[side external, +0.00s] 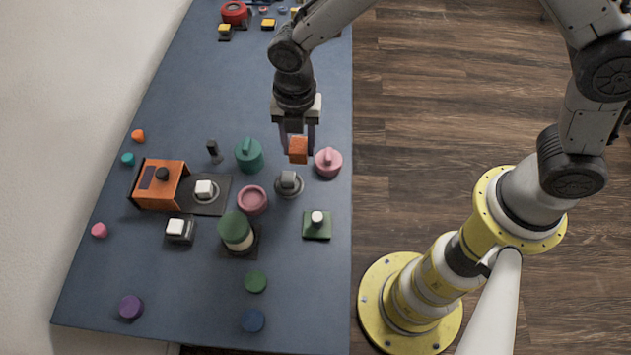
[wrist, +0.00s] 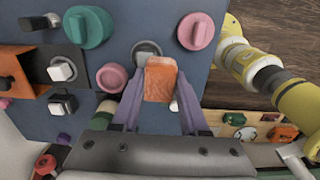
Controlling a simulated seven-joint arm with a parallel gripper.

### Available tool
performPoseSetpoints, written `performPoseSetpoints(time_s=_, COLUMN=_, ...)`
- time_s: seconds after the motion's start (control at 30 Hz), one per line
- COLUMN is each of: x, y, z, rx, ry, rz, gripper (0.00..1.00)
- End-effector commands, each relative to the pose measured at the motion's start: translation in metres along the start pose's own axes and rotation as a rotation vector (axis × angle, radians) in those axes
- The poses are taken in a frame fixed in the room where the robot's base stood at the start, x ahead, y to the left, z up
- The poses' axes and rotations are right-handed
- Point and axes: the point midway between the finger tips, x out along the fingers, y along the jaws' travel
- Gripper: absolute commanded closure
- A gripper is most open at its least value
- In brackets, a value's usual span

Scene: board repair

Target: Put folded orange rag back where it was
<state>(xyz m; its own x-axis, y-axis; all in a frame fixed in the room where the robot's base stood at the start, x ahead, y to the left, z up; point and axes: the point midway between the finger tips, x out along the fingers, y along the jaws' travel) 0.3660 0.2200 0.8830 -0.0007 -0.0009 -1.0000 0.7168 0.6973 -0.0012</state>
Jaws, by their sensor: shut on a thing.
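The folded orange rag (side external: 298,151) is a small orange block-like bundle. My gripper (side external: 298,144) points down and is shut on it, with the rag between the fingertips. In the wrist view the rag (wrist: 160,78) shows between the two purple-grey fingers of my gripper (wrist: 159,92). The rag appears held above the blue board (side external: 300,260), between the teal knob and the pink knob in the side view. The exact gap under it cannot be told. No bare spot or mark for the rag can be made out.
A green plate with a white button (side external: 317,229) and an orange box (side external: 158,185) stand farther off. The board's upper middle is mostly clear.

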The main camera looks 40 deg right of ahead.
Motion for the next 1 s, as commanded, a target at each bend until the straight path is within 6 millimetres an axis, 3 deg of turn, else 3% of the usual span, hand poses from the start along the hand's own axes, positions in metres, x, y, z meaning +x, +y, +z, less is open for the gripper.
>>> performPoseSetpoints(time_s=0.4, x=-0.016, y=-0.147, z=-0.04, rx=-0.001, ry=-0.002, rz=0.004, gripper=1.0)
performPoseSetpoints(time_s=0.6, x=-0.022, y=-0.191, z=-0.051, rx=-0.008, ry=-0.002, rz=0.005, gripper=1.0)
performPoseSetpoints(time_s=0.77, x=-0.028, y=-0.199, z=-0.054, rx=-0.013, ry=-0.002, rz=0.003, gripper=1.0)
performPoseSetpoints(time_s=1.0, x=-0.015, y=-0.162, z=-0.047, rx=-0.014, ry=-0.001, rz=-0.003, gripper=1.0)
